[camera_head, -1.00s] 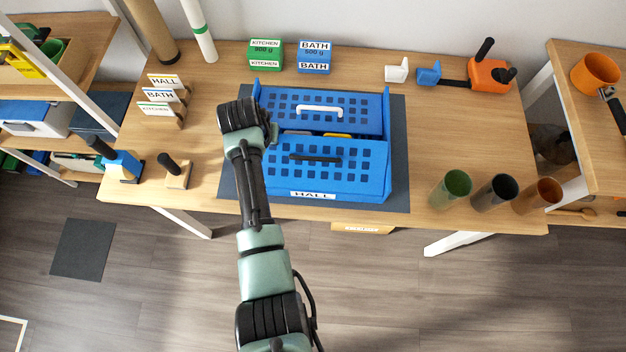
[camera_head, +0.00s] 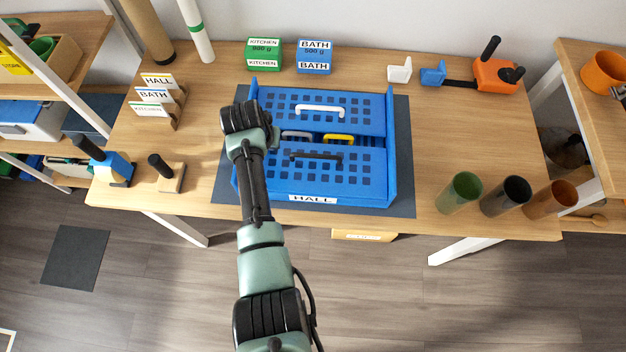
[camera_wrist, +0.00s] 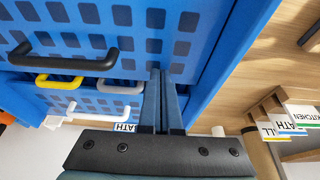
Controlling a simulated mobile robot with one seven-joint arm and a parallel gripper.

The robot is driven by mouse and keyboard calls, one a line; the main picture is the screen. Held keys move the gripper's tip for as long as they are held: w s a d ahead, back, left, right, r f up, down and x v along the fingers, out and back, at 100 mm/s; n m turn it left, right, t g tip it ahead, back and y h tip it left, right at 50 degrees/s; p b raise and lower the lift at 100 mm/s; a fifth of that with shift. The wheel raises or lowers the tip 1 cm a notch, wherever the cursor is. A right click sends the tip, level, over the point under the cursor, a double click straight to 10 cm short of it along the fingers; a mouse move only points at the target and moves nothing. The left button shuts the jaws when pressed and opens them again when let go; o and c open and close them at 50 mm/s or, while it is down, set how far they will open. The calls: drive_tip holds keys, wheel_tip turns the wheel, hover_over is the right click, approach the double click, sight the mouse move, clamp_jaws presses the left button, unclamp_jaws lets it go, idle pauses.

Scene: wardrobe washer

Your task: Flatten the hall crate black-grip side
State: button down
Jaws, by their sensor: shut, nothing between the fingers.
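The blue hall crate (camera_head: 392,165) stands on a dark mat (camera_head: 405,130), its HALL label (camera_head: 312,199) facing front. Its black-grip side (camera_head: 350,188) is folded inward and looks nearly flat. The black grip (camera_head: 316,156) also shows in the wrist view (camera_wrist: 62,62). The white-grip side (camera_head: 270,102) lies behind it, with its white grip (camera_head: 320,109). A grey grip (camera_head: 296,134) and a yellow grip (camera_head: 338,139) show in the gap between. My gripper (camera_wrist: 160,76) is shut and empty over the crate's left part; I cannot tell whether its tips touch the panel.
Green and blue boxes (camera_head: 314,57) stand behind. Three cups (camera_head: 507,194) and an orange tool (camera_head: 495,74) are right. Bare table lies between crate and cups.

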wheel_tip(320, 180, up, 7)
drive_tip(key=p, duration=0.6)
idle(0.4)
